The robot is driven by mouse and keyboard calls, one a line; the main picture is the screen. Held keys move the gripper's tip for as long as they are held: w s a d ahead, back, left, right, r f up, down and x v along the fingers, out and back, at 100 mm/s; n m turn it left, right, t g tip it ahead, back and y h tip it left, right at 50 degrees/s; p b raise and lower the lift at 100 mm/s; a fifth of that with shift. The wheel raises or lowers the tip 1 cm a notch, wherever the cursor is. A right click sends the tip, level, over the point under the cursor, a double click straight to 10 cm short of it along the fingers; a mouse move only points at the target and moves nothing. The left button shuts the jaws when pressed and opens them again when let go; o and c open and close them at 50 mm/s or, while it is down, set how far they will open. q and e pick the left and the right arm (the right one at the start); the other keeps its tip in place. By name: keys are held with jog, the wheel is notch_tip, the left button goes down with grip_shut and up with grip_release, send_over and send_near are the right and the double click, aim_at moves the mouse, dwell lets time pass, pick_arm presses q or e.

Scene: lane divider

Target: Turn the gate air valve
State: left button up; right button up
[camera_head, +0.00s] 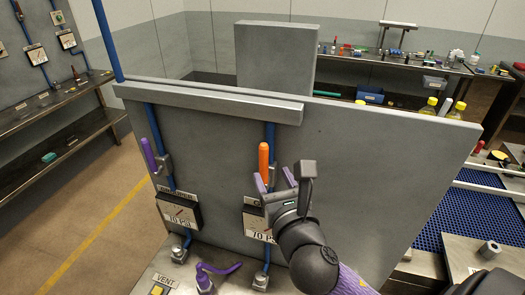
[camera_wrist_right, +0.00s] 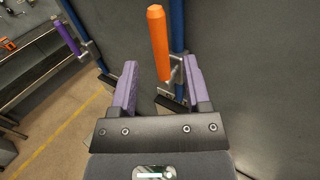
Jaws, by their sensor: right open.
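The orange valve handle (camera_head: 264,163) stands upright on a blue air pipe (camera_head: 270,140) on the grey panel. A label below it is mostly hidden by my right gripper; only a "G" shows. My right gripper (camera_head: 276,181) is open just in front of this valve. In the right wrist view the orange handle (camera_wrist_right: 159,40) rises between the two purple fingers (camera_wrist_right: 160,68), with a gap on each side; no contact shows. A second valve with a purple handle (camera_head: 149,154), tilted left, sits on the left pipe. My left gripper is out of view.
Gauges reading 70 PSI hang under both valves, left (camera_head: 180,217) and right (camera_head: 258,228). A purple lever (camera_head: 218,268) and a yellow button (camera_head: 157,290) by a VENT label sit below. The panel right of my gripper is bare.

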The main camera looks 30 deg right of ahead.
aim_at(265, 163)
jog(key=x, duration=0.6)
jog(key=shift+f+p, duration=0.1)
jog(key=shift+p, duration=0.2)
grip_shut()
dwell(1.0)
